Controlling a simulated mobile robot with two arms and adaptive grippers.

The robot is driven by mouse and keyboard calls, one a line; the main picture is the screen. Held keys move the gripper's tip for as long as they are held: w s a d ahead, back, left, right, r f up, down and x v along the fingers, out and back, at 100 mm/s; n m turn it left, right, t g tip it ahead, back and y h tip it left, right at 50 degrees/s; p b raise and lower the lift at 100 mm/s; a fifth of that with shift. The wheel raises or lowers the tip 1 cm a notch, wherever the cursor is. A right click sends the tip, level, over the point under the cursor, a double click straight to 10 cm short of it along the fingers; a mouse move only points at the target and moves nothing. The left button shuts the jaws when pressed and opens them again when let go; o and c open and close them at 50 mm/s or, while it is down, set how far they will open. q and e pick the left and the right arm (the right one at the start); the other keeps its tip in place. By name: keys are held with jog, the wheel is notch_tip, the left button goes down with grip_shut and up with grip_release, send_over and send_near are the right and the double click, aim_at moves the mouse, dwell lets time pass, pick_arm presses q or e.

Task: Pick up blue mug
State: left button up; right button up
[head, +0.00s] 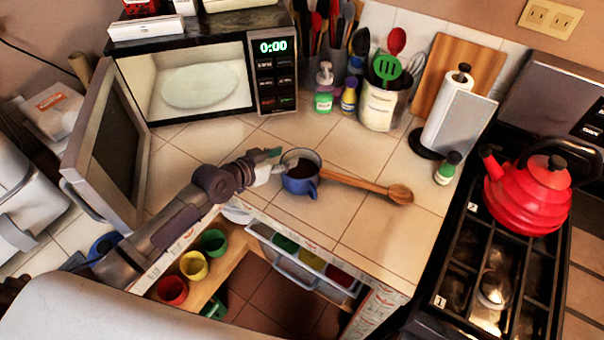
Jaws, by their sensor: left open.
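The blue mug (300,183) stands upright on the tiled counter in the head view, with a dark inside and a pale rim. My left gripper (270,166) reaches in from the left and is at the mug's left side, its fingertips close to the rim. The gripper is open. I cannot tell whether a finger touches the mug. My right gripper is not in view.
A wooden spoon (370,186) lies just right of the mug. The microwave (275,74) stands behind with its door (108,150) swung open at left. Below the counter edge, an open drawer holds coloured cups (194,265). A red kettle (528,195) sits on the stove.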

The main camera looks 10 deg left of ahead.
pick_arm(q)
jog(key=shift+s, duration=0.1)
jog(key=shift+c, duration=1.2)
grip_shut()
jog(key=shift+s+f, duration=0.1)
jog(key=shift+f, duration=0.05)
